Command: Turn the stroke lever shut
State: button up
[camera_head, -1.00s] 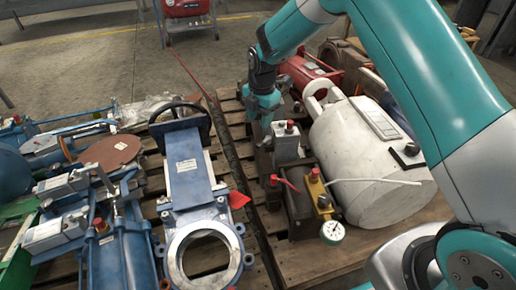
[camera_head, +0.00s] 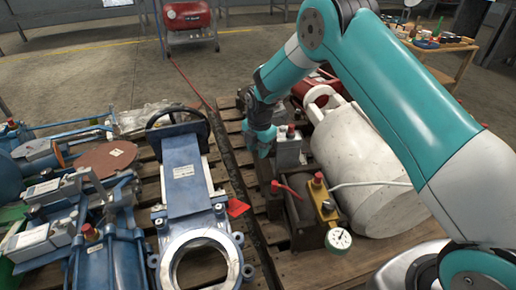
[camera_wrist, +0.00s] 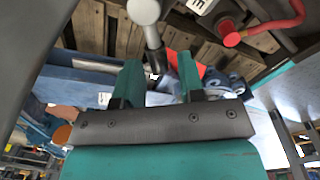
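A red-handled lever (camera_head: 287,189) stands out to the left on the unit with a yellow block (camera_head: 321,198) and a round gauge (camera_head: 339,239). A red handle (camera_wrist: 262,30) also shows at the upper right of the wrist view. My gripper (camera_head: 262,147) is above and behind the red lever in the head view, beside a grey box with a red button (camera_head: 290,147). In the wrist view its two teal fingers (camera_wrist: 160,82) are apart with nothing held. A grey rod with a rounded end (camera_wrist: 147,22) lies beyond the fingertips. I cannot tell which part is the stroke lever.
A blue gate valve (camera_head: 186,180) with a black handwheel lies on the left pallet, beside other blue equipment (camera_head: 112,255). A narrow dark gap (camera_head: 236,165) separates the pallets.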

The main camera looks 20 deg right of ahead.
grip_shut()
jog(key=shift+w+a+r+m+p, duration=0.25)
jog(key=shift+m+p, duration=0.25)
jog(key=shift+p, duration=0.5)
jog(key=m+p, duration=0.1)
jog(key=w+m+p, duration=0.1)
jog(key=m, duration=0.1)
jog(key=shift+w+a+f, duration=0.15)
jog(key=shift+w+f, duration=0.05)
jog(key=shift+o, duration=1.2)
grip_release()
notch_tip(320, 180, up, 17)
jog(key=s+p, duration=0.1)
jog(key=p, duration=0.5)
jog(key=shift+r+p, duration=0.15)
jog(key=shift+p, duration=0.2)
